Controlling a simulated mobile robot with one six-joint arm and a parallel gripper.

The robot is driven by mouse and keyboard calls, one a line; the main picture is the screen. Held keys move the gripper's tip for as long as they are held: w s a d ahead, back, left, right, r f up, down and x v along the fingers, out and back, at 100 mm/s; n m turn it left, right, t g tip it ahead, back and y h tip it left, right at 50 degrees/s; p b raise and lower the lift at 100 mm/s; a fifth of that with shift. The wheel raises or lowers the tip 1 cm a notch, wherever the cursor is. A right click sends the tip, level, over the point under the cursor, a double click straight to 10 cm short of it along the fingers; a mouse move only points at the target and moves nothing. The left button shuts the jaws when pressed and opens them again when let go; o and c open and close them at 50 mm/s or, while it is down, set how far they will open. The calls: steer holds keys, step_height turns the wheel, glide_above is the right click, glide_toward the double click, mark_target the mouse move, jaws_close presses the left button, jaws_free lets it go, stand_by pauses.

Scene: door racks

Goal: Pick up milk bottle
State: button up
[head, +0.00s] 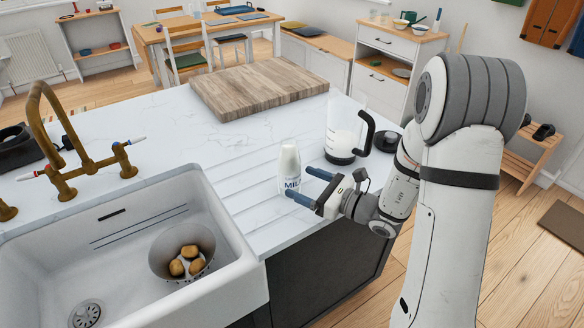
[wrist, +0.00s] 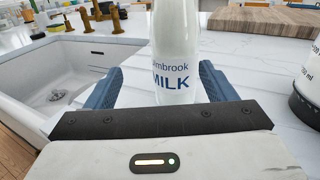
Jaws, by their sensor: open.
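The milk bottle (head: 289,166) is white with blue lettering and stands upright on the white marble counter, to the right of the sink. It also shows in the wrist view (wrist: 174,55), where its top is cut off. My gripper (head: 302,183) is open, with its blue fingers pointing at the bottle. In the wrist view my gripper (wrist: 160,85) has one finger on each side of the bottle's lower part, with gaps visible on both sides.
A glass jug (head: 342,140) with a black handle stands close to the right of the bottle. The white sink (head: 225,225) with a brass tap (head: 75,150) is to the left. A wooden board (head: 258,88) lies behind. The counter between board and bottle is clear.

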mark_target(284, 171)
steer(key=shift+m+t, duration=0.3)
steer(key=w+a, duration=0.2)
steer(key=w+a+p, duration=0.1)
steer(key=w+a, duration=0.1)
steer(key=w+a+f+p, duration=0.1)
steer(key=w, duration=0.1)
steer(key=shift+a, duration=0.4)
steer(key=shift+c, duration=0.3)
steer(key=shift+r, duration=0.1)
steer(key=c, duration=1.4)
